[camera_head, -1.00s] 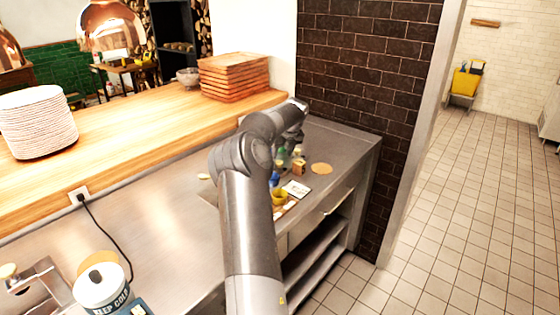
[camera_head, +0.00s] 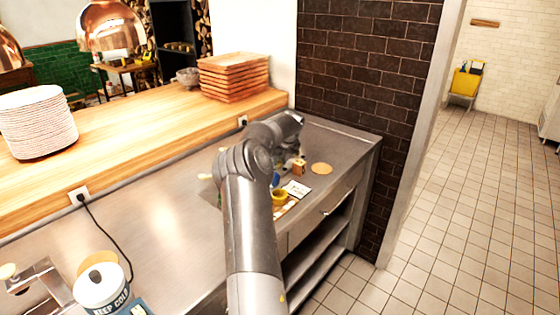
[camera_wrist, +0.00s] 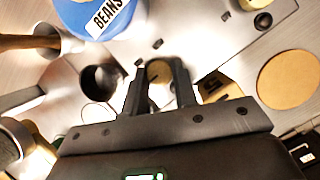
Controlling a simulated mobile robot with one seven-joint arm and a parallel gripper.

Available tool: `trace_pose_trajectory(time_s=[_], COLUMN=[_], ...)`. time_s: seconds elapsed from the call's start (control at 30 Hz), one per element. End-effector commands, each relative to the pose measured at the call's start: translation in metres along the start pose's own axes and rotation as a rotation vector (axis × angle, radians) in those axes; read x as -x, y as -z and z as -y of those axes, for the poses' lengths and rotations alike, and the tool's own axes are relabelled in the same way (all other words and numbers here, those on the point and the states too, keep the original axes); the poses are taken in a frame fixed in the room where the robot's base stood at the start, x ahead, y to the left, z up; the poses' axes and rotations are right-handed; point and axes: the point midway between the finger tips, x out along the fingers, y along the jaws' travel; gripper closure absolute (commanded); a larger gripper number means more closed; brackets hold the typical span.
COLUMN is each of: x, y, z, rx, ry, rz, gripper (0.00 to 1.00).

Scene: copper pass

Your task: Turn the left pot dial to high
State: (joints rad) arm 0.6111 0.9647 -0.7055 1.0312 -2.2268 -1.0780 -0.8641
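In the wrist view my gripper (camera_wrist: 159,72) points down over a steel surface with its two fingers apart. A small round beige piece (camera_wrist: 160,73) shows in the gap between the fingertips; I cannot tell whether it is a dial or touches them. A blue pot (camera_wrist: 98,12) labelled BEANS stands at the top left of that view. A dark round knob-like or cup-like piece (camera_wrist: 101,80) lies left of the fingers. No dial can be told for certain. In the head view my arm hides the gripper and most of the spot under it.
A round tan disc (camera_wrist: 289,80) lies right of the fingers; it also shows in the head view (camera_head: 321,169). A yellow bowl (camera_head: 279,198) and a white card (camera_head: 297,189) are near the counter's front edge. A KEEP COLD container (camera_head: 102,288) stands lower left. The counter (camera_head: 150,235) between is mostly clear.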

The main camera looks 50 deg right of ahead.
Motion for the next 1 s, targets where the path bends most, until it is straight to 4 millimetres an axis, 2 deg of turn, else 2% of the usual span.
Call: trace_pose_trajectory(time_s=[0.03, 0.23, 0.63, 1.0], x=[0.0000, 0.0000, -0.0003, -0.0011], y=[-0.0001, -0.0001, -0.0005, -0.0005], z=[-0.0004, -0.0005, -0.0024, -0.0051], rx=[0.000, 0.000, -0.075, -0.351], ry=[-0.001, -0.001, 0.031, 0.146], rz=[0.000, 0.000, 0.003, 0.013], gripper=[0.81, 0.97, 0.97, 0.97])
